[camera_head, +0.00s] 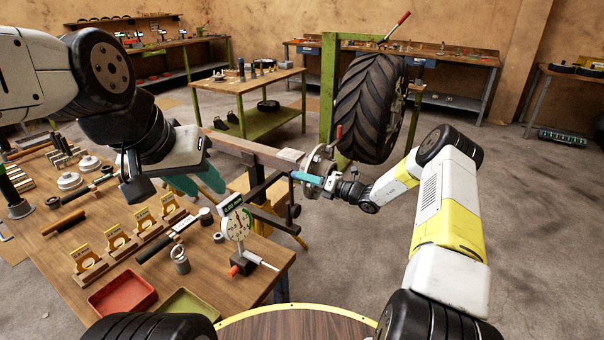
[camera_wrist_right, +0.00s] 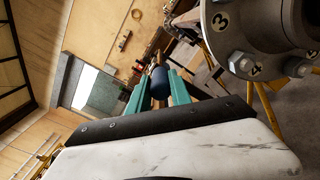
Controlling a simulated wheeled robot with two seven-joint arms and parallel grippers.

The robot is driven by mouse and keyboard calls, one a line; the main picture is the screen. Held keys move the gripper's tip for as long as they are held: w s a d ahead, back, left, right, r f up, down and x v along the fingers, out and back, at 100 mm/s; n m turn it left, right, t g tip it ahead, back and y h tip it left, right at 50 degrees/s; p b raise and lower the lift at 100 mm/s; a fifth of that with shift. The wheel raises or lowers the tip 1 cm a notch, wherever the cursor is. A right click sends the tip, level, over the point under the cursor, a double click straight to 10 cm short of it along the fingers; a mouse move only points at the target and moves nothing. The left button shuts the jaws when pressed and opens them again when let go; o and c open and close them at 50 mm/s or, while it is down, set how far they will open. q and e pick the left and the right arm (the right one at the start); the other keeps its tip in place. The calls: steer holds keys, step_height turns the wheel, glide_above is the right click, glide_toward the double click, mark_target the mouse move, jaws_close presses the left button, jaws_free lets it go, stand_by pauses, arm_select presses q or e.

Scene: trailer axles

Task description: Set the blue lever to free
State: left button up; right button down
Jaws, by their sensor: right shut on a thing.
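The blue lever shows in the right wrist view as a dark blue grip (camera_wrist_right: 159,82), with a brownish part beyond it. My right gripper (camera_wrist_right: 157,85) is shut on this grip, with one teal finger on each side. In the head view my right gripper (camera_head: 308,178) is at the hub on the end of the axle beam, and its fingers hide most of the lever there. I cannot tell the lever's setting. My left gripper (camera_head: 198,184) is open and empty above the workbench, behind the dial gauge.
The numbered hub flange (camera_wrist_right: 245,35) is close beside my right gripper. The workbench (camera_head: 125,265) holds a dial gauge (camera_head: 237,222), trays and several tools.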

steer(key=shift+w+d, duration=0.2)
steer(key=shift+w, duration=0.05)
steer(key=shift+r, duration=0.1)
steer(key=c, duration=1.2)
jaws_free()
steer(key=shift+o, duration=0.2)
steer(key=v, duration=0.7)
steer(key=shift+s+d, duration=0.2)
steer(key=shift+d, duration=0.15)
